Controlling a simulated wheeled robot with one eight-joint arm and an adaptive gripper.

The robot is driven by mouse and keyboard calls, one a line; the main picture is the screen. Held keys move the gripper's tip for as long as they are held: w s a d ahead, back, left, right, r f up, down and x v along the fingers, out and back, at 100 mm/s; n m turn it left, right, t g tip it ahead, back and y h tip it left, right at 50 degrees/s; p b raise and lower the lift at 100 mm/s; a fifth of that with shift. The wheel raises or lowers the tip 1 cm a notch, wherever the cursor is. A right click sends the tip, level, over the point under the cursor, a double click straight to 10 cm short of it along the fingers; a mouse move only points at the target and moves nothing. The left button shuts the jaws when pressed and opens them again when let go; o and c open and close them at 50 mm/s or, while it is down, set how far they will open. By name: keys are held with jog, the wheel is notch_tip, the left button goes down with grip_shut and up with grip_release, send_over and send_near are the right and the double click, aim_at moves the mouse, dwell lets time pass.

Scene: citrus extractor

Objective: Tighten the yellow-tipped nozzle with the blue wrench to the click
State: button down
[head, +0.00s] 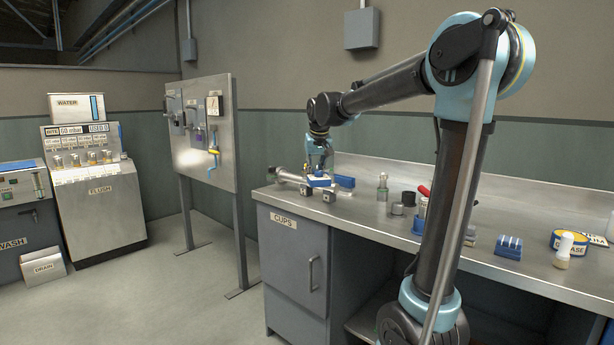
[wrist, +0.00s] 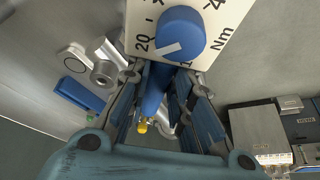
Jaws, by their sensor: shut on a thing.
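My gripper (head: 320,165) is low over the far left part of the bench; in the wrist view its fingers (wrist: 167,85) are shut on a blue bar, which looks like the blue wrench (wrist: 152,90). A white plate (wrist: 140,28) marked in Nm, with a blue knob (wrist: 181,32), is at the fingertips; I cannot tell whether it belongs to the wrench. A small yellow tip (wrist: 142,127) shows between the fingers next to grey metal parts. Whether it is the nozzle's tip is unclear. The wrench's working end is hidden.
An upright panel (head: 220,120) stands to the left.

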jog(key=shift+s+a+m+h, duration=0.15)
jog(key=shift+a+m, duration=0.25)
jog(key=shift+a, duration=0.25)
jog(key=shift+s+a+m+h, duration=0.15)
jog(key=shift+a+m, duration=0.25)
jog(key=shift+a, duration=0.25)
dwell(0.8)
jog(key=shift+w+d+n+y, duration=0.2)
jog(key=shift+d+n, duration=0.25)
jog(key=shift+d, duration=0.25)
jog(key=shift+w+d+n+y, duration=0.2)
jog(key=shift+d+n, duration=0.3)
jog(key=shift+d, duration=0.25)
jog(key=shift+w+d+n+y, duration=0.2)
jog(key=shift+d+n, duration=0.25)
jog(key=shift+d, duration=0.25)
dwell(2.0)
jog(key=c, duration=2.2)
grip_release()
jog(key=shift+c, duration=0.2)
grip_shut()
jog(key=shift+w+d+r, duration=0.1)
jog(key=shift+d, duration=0.15)
jog(key=shift+r, duration=0.15)
